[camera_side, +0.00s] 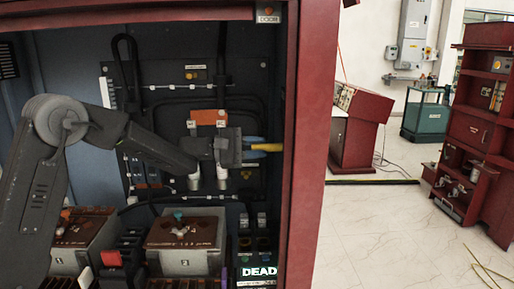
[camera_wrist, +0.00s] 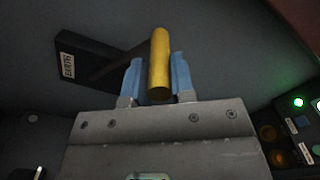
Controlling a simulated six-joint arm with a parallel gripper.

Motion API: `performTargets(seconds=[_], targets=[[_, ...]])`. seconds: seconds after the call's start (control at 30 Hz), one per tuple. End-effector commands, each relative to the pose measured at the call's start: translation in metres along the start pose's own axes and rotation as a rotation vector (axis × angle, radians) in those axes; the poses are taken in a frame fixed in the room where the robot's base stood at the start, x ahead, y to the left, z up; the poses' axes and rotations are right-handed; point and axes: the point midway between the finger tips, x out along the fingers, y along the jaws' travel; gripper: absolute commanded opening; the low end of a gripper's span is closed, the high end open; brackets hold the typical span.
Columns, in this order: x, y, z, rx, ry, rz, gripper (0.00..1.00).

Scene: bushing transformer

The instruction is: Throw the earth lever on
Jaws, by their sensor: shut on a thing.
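The earth lever has a yellow handle (camera_wrist: 159,62), seen close up in the wrist view. It joins a dark arm and a black block with a white label (camera_wrist: 67,65) that appears to read EARTH. My gripper (camera_wrist: 157,82) has blue fingers, one on each side of the yellow handle, and is shut on it. In the side view my gripper (camera_side: 254,146) reaches right across the cabinet, and the yellow handle (camera_side: 268,147) sticks out past its fingertips near the red door frame. The lever's base is hidden in the side view.
The red cabinet frame (camera_side: 306,150) stands close to the right of the handle. Brown-topped units (camera_side: 186,231) sit below my arm. A sign reading DEAD (camera_side: 259,272) is at the lower right of the cabinet. A green lamp (camera_wrist: 298,103) glows at the right in the wrist view.

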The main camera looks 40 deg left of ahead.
Motion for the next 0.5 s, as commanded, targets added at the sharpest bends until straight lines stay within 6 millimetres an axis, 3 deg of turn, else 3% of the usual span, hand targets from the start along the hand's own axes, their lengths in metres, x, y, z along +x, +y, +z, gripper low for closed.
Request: performTargets(seconds=[0.13, 0.17, 0.4, 0.5], targets=[[-0.0002, -0.0034, -0.0036, -0.007, 0.007, -0.005, 0.00], [-0.0002, -0.0035, -0.0037, -0.008, 0.007, -0.005, 0.25], [-0.0002, -0.0021, -0.0025, -0.005, 0.005, -0.003, 0.48], [-0.0002, -0.0017, -0.0020, -0.004, 0.004, -0.002, 0.48]])
